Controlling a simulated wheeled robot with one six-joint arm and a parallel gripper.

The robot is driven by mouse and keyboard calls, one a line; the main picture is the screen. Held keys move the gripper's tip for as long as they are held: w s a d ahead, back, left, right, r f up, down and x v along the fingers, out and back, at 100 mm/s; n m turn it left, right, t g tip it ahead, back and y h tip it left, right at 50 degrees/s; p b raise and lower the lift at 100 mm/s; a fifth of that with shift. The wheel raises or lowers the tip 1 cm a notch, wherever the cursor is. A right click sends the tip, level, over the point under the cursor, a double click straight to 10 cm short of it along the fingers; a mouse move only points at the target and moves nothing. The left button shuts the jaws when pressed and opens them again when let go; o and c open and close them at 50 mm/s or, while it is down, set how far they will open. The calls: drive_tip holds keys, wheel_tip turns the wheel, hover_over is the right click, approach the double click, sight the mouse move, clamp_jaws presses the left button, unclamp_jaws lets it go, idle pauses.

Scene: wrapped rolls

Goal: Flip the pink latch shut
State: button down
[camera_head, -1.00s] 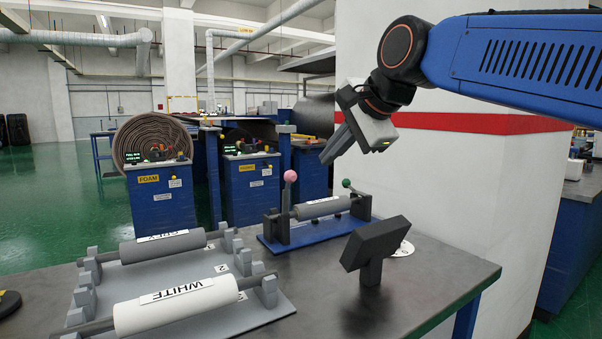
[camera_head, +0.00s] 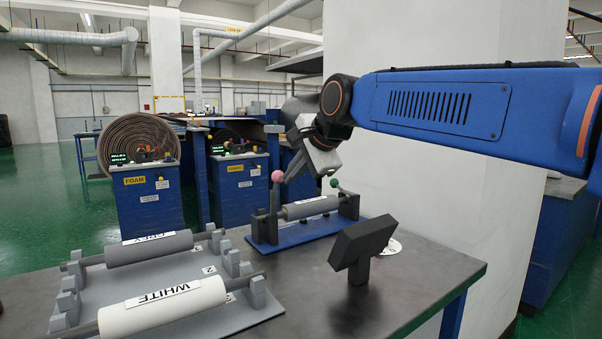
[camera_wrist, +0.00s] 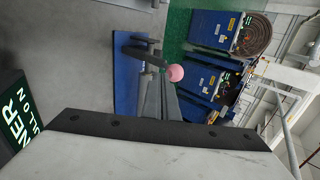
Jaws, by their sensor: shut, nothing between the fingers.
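The pink latch knob (camera_head: 278,176) tops a dark lever standing upright at the left end of the blue roll stand (camera_head: 290,238). A grey roll (camera_head: 311,207) lies in that stand. My gripper (camera_head: 288,179) is shut and empty, reaching down and left with its fingertips close beside the pink knob. In the wrist view, the pink knob (camera_wrist: 175,73) shows just beyond the tips of my gripper (camera_wrist: 163,86). I cannot tell whether they touch. The green knob (camera_head: 334,182) at the stand's right end sits lower than the pink one.
A grey rack (camera_head: 205,315) with grey and white rolls fills the left front. A white pillar (camera_head: 450,190) rises behind the table. The table's right front is clear.

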drive_tip(key=shift+w+a+r, duration=0.1)
drive_tip(key=shift+w+a, duration=0.35)
drive_tip(key=shift+w, duration=0.2)
